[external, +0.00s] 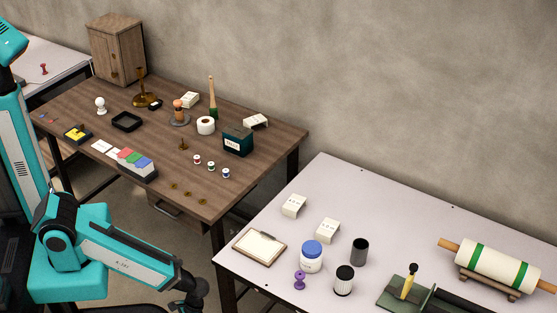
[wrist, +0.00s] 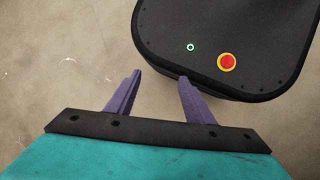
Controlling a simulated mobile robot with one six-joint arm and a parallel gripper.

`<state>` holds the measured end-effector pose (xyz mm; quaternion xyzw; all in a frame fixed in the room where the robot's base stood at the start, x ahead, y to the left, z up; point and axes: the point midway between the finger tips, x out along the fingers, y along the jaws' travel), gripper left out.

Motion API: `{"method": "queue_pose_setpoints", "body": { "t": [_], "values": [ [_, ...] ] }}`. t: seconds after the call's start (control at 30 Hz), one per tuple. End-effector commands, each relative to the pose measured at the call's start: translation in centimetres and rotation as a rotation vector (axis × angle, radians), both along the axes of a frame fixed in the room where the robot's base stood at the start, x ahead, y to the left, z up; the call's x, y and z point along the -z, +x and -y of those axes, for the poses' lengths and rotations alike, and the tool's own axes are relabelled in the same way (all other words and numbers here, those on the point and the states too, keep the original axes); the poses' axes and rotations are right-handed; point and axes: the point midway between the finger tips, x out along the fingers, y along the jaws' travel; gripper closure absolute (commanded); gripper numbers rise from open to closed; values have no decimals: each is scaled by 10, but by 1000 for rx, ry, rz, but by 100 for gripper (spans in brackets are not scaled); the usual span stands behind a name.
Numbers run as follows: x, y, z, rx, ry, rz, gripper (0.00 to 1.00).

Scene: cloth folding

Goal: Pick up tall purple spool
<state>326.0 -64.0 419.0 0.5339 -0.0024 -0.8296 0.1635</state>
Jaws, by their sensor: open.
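The tall purple spool (external: 300,280) stands upright on the light table (external: 262,281) near its front edge, just in front of a blue-lidded white jar. It does not show in the wrist view. My gripper (wrist: 158,88) shows in the wrist view with its two purple fingers apart and nothing between them. It points down at the floor beside my dark base with a red button. In the external view my arm reaches low to the right, left of the light table, and the gripper is out of frame.
The wooden table (external: 215,205) with many small items stands further left.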

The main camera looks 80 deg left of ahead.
Motion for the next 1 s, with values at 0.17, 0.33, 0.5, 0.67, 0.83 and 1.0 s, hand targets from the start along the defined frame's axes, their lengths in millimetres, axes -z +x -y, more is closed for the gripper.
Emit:
{"method": "queue_pose_setpoints", "body": {
  "t": [0.17, 0.33, 0.5, 0.67, 0.83, 1.0],
  "values": [
    [-30, 23, 38, -190, -116, 21, 52],
    [-59, 49, 69, -372, -224, 32, 52],
    [-92, 79, 93, -553, -333, 37, 52],
    [-125, 110, 110, -725, -436, 33, 52],
    [-163, 145, 120, -908, -547, 20, 52],
    [-203, 180, 122, -1089, -659, -1, 52]
  ]
}}
